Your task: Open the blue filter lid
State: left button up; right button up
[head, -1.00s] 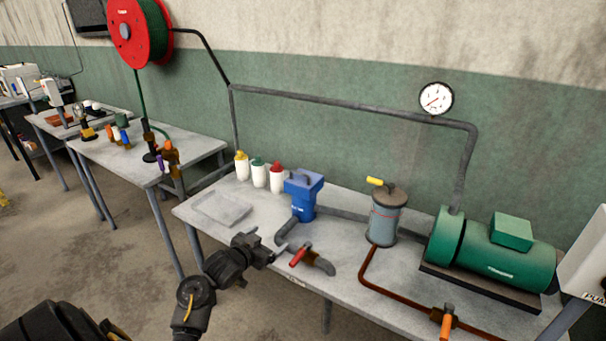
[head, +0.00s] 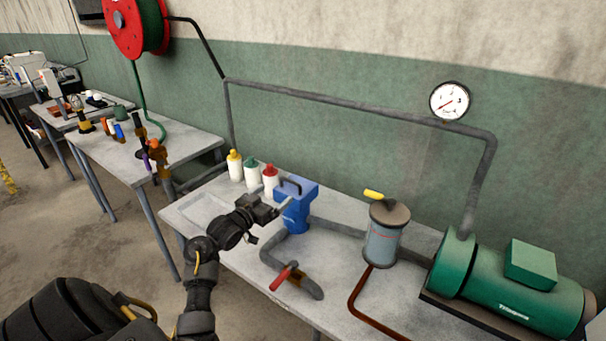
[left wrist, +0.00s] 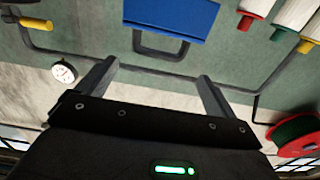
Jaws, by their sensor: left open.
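The blue filter (head: 296,217) stands upright on the grey table. Its blue lid (head: 304,189) is shut on top and has a dark handle (head: 290,183). My left gripper (head: 282,208) is open and empty, close to the left front of the filter near lid height. In the left wrist view the blue lid (left wrist: 170,15) is at the top, with its dark handle (left wrist: 160,50) in front of the spread fingers of the left gripper (left wrist: 157,82). I cannot tell whether a finger touches the handle. My right gripper is not in view.
White bottles with yellow (head: 235,168), green (head: 252,175) and red (head: 270,178) caps stand behind the filter. A shallow tray (head: 196,213) lies to the left. A pipe with a red valve handle (head: 284,277) lies in front. A grey canister (head: 383,240) and green motor (head: 510,280) stand right.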

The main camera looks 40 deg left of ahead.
aim_at(292, 181)
pick_arm(q)
jog(key=w, duration=0.2)
jog(key=shift+w+d+r, duration=0.15)
jog(key=shift+w+r, duration=0.15)
jog(key=shift+w, duration=0.1)
jog(key=w+p, duration=0.1)
jog(key=w, duration=0.6)
jog(key=shift+w+f, duration=0.1)
jog(key=shift+f, duration=0.05)
jog(key=shift+w, duration=0.6)
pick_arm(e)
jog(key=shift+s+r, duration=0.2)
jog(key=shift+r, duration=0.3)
pick_arm(q)
jog(key=shift+c, duration=0.4)
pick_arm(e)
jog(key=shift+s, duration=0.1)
